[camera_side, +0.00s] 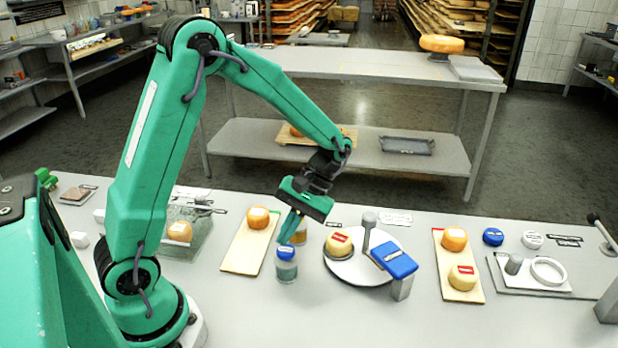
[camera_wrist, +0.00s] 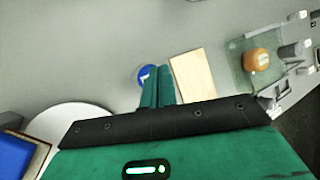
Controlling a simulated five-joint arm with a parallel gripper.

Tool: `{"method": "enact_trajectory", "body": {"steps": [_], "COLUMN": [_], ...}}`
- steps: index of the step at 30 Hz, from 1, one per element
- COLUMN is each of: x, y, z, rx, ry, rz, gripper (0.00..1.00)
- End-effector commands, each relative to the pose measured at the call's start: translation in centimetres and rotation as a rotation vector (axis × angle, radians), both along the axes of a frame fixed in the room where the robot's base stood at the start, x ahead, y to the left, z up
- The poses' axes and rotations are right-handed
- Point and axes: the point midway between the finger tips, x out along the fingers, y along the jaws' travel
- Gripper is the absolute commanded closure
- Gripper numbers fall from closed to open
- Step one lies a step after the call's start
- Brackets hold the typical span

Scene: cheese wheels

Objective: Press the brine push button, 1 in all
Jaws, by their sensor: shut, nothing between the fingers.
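My gripper (camera_side: 289,230) is shut and empty, with its green fingers pointing down above the table, close to a jar with a blue cap (camera_side: 286,253). In the wrist view my gripper's fingers (camera_wrist: 158,78) are together and partly cover the blue cap (camera_wrist: 144,74). A clear tank (camera_side: 196,245) with an orange cheese (camera_side: 180,232) in it stands to the left of my gripper, partly behind my arm. The tank (camera_wrist: 240,70) is at the upper right in the wrist view, with small white and grey fittings (camera_wrist: 292,50) beside it. I cannot tell which part is the brine push button.
A wooden board (camera_side: 240,262) carrying a cheese (camera_side: 258,218) lies between the tank and the jar. Right of the jar is a white turntable (camera_side: 350,273) with a post and a blue-topped block (camera_side: 395,261). Another board (camera_side: 447,285) with cheeses lies farther right.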

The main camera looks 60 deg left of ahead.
Motion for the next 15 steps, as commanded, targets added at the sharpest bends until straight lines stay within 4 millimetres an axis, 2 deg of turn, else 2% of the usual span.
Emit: {"method": "enact_trajectory", "body": {"steps": [15], "x": [0.1], "y": [0.0], "z": [3.2], "rx": [0.000], "ry": [-0.004], "rz": [0.000], "gripper": [1.00]}}
